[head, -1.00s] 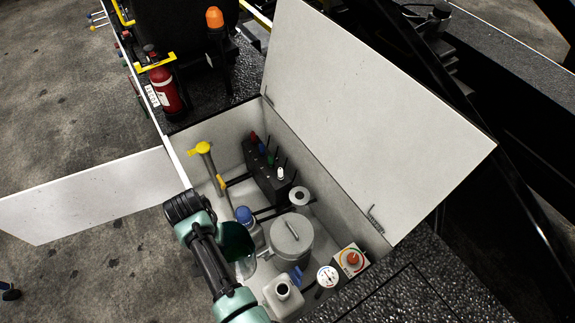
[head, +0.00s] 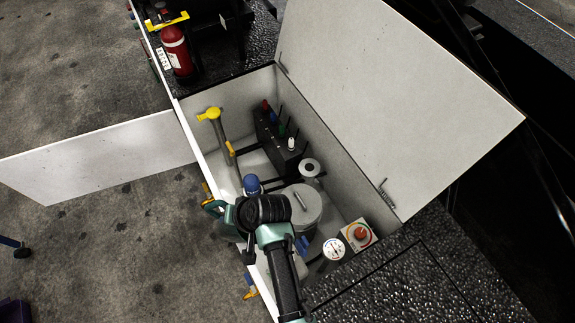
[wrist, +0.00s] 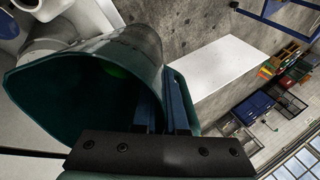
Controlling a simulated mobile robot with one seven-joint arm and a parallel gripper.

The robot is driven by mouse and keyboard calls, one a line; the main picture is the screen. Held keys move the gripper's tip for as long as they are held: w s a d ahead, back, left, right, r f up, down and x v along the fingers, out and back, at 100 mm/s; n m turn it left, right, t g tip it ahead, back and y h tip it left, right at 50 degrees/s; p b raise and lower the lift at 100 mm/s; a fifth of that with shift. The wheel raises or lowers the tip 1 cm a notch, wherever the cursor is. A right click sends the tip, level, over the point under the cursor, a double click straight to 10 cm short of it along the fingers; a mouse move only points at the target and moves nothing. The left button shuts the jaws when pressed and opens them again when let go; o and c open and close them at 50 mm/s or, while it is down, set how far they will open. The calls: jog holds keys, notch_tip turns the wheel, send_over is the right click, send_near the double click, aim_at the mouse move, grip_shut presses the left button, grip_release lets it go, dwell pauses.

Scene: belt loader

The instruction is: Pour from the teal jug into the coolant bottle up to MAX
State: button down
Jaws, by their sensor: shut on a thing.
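The teal jug (wrist: 80,95) fills the left of the wrist view, tilted, with its wide mouth toward the camera and its dark inside showing. My gripper (wrist: 178,112) is shut on the jug's handle. In the head view my wrist covers most of the jug, and only a teal edge (head: 212,205) shows at its left. A pale open-necked bottle, perhaps the coolant bottle, is partly seen at the top left of the wrist view (wrist: 28,6). In the head view my arm hides it. I cannot see the liquid level, the MAX mark or any stream.
The open box has a raised lid (head: 400,100) and a lowered side flap (head: 100,155). Inside are a blue-capped bottle (head: 252,186), a grey lidded canister (head: 303,205), a yellow-topped tool (head: 212,116) and a black rack (head: 278,145). A gauge (head: 334,249) and red-knob panel (head: 359,235) stand at the right.

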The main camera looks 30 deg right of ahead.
jog(key=s+d+t+y+b, duration=0.1)
jog(key=b, duration=0.2)
jog(key=s+d+f+t+y+b, duration=0.1)
jog(key=t+b, duration=0.1)
jog(key=b, duration=0.2)
jog(key=shift+f+y, duration=0.15)
jog(key=shift+y, duration=0.15)
jog(key=shift+s+d+f+t+y+b, duration=0.3)
jog(key=shift+s+t+y+b, duration=0.3)
jog(key=shift+b, duration=1.2)
jog(key=shift+s+d+f+t+y+b, duration=0.3)
jog(key=shift+f+t+b, duration=0.25)
jog(key=shift+b, duration=1.15)
jog(key=shift+s+d+f+t+y+b, duration=0.25)
jog(key=shift+f+t+y+b, duration=0.25)
jog(key=shift+b, duration=1.15)
